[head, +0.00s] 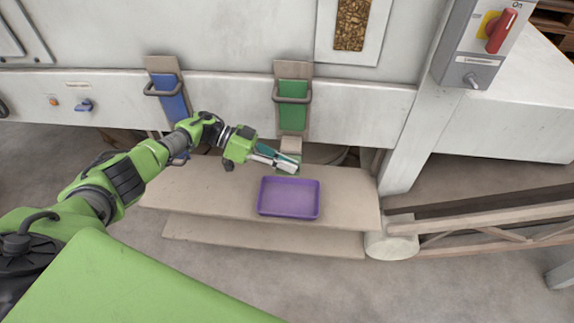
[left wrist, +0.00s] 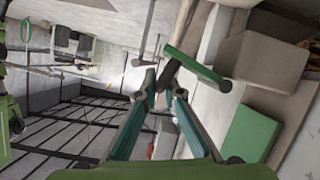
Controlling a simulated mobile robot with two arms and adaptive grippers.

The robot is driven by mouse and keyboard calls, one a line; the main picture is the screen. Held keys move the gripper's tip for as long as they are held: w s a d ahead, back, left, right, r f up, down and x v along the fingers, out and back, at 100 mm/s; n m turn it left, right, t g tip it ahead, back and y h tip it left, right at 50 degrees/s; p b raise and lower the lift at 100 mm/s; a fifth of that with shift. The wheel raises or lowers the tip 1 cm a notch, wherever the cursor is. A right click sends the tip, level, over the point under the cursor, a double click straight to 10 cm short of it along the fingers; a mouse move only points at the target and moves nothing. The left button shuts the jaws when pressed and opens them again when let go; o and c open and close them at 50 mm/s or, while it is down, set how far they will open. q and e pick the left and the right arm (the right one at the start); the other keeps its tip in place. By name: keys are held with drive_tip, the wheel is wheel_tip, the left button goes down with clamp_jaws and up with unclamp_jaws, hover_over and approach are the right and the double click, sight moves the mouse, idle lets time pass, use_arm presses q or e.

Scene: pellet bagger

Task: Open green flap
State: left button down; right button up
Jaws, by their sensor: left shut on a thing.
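The green flap (left wrist: 192,61) shows nearly edge-on in the left wrist view, as a green bar with a grey rounded end. In the head view only a little of the green flap (head: 291,158) shows, below the beige chute mouth (head: 291,145). My left gripper (head: 293,165) is at the flap, with its fingers nearly closed. In the left wrist view, a dark grey piece beside the flap is between the tips of my left gripper (left wrist: 165,83). The flap's exact angle is hard to tell. My right gripper is not in view.
A green panel (head: 292,105) with a grey handle is above the chute. A blue panel (head: 172,103) is to its left. An empty purple tray (head: 289,198) lies on the beige shelf (head: 345,211) just below the gripper. A red switch (head: 501,31) is at the upper right.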

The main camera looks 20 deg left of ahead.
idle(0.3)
use_arm(q)
drive_tip(key=c, duration=2.4)
unclamp_jaws()
drive_tip(key=shift+c, duration=0.2)
drive_tip(key=shift+a, duration=0.1)
drive_tip(key=v, duration=0.7)
drive_tip(key=shift+a+r, duration=0.1)
drive_tip(key=shift+a, duration=0.05)
